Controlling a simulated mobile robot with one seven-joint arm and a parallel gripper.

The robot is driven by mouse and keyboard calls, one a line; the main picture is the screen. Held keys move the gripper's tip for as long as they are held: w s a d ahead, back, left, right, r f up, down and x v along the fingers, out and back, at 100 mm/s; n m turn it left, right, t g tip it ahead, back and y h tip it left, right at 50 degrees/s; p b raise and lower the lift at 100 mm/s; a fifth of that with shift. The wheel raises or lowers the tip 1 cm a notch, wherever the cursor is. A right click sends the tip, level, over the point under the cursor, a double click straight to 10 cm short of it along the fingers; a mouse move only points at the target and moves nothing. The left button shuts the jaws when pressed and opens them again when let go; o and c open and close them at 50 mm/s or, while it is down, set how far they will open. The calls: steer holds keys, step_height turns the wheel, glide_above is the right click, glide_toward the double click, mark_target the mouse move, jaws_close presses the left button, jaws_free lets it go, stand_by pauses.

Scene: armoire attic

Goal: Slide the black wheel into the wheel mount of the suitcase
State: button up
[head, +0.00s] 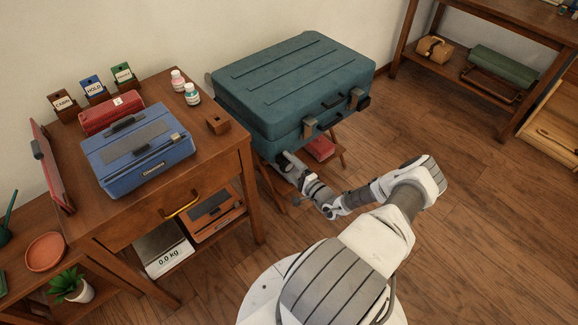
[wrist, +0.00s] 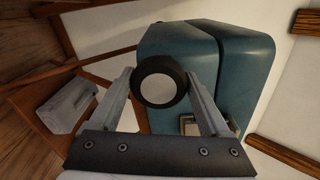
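The teal suitcase (head: 290,85) lies flat on a wooden stand. My gripper (head: 285,160) is at its lower near-left corner in the head view. In the wrist view, the black wheel (wrist: 158,80) with a pale hub sits between the two fingertips of my gripper (wrist: 160,82), which meet its rim on both sides. The wheel overlaps the corner of the suitcase (wrist: 240,70) in that view. The wheel mount cannot be made out behind the wheel, and I cannot tell whether they touch. The wheel is not clear in the head view.
A wooden table (head: 225,140) at the left holds a blue case (head: 137,150), a red case (head: 112,113), tags and bottles. A red object (head: 320,148) lies under the suitcase. A shelf (head: 520,25) stands at the back right. The floor (head: 480,190) to the right is clear.

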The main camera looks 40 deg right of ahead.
steer(key=shift+o, duration=1.1)
steer(key=shift+s, duration=0.1)
steer(key=s+d+p, duration=0.1)
steer(key=s+p, duration=0.1)
steer(key=s, duration=1.5)
steer(key=shift+s+d+p, duration=0.15)
steer(key=shift+p, duration=0.15)
